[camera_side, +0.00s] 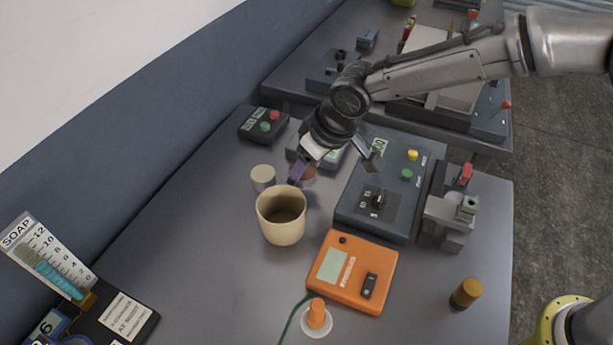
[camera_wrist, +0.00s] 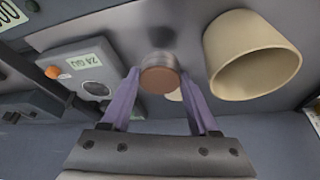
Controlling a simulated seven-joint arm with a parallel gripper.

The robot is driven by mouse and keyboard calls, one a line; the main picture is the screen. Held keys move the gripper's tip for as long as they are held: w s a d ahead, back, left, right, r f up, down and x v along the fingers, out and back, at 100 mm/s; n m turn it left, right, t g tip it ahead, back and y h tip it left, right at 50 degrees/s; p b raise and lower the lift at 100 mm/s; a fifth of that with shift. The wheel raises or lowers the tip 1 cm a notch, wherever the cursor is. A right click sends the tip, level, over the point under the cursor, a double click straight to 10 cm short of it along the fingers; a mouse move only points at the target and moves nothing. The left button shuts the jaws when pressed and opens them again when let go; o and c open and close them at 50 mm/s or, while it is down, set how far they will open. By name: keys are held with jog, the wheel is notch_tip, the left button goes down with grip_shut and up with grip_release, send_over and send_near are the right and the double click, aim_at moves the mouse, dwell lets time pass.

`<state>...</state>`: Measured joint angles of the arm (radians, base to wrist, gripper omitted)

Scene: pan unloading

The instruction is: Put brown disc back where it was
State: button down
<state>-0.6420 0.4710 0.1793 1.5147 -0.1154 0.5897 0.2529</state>
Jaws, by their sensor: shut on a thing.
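The brown disc (camera_side: 308,173) is a short round piece at my gripper's tips, just behind the cream pot. My gripper (camera_side: 298,176) points down with its purple fingers shut on the disc. In the wrist view the brown disc (camera_wrist: 160,80) sits between the two fingertips of my gripper (camera_wrist: 161,76), its flat face towards the camera. It is at or just above the grey table; I cannot tell if it touches. My near finger hides part of it in the side view.
The cream pot (camera_side: 281,224) stands close in front, and a cream cylinder (camera_side: 263,178) stands to the left. A grey control box (camera_side: 350,205) is to the right, an orange meter (camera_side: 345,270) nearer. A small box with buttons (camera_side: 262,125) lies behind.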

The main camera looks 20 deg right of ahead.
aim_at(311, 173)
jog(key=shift+f, duration=1.5)
jog(key=shift+f, duration=0.15)
jog(key=shift+c, duration=0.7)
grip_release()
jog(key=v, duration=1.2)
